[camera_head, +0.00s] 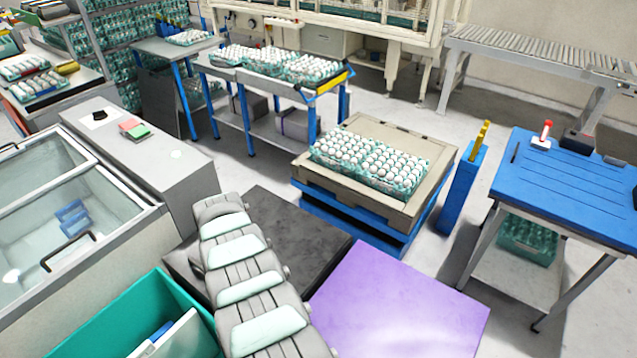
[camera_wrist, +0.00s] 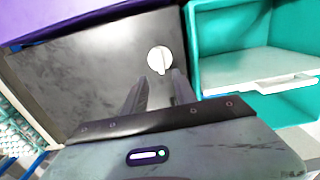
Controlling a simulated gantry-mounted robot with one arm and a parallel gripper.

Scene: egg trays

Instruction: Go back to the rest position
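My gripper (camera_wrist: 160,75) shows in the wrist view over a dark flat surface (camera_wrist: 75,75). Its two fingers are spread apart with nothing between them. A small white round thing (camera_wrist: 159,59) lies on the dark surface just beyond the fingertips; what it is, I cannot tell. In the head view my arm reaches up from the bottom edge, in front of the black block (camera_head: 285,222). The fingers cannot be made out there.
A teal bin (camera_head: 98,322) stands left of my arm, and a purple block (camera_head: 400,305) stands right. A glass-topped chest (camera_head: 150,212) is at left. Egg trays (camera_head: 318,160) sit on a beige crate (camera_head: 440,160) behind. A blue table (camera_head: 575,190) is at right.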

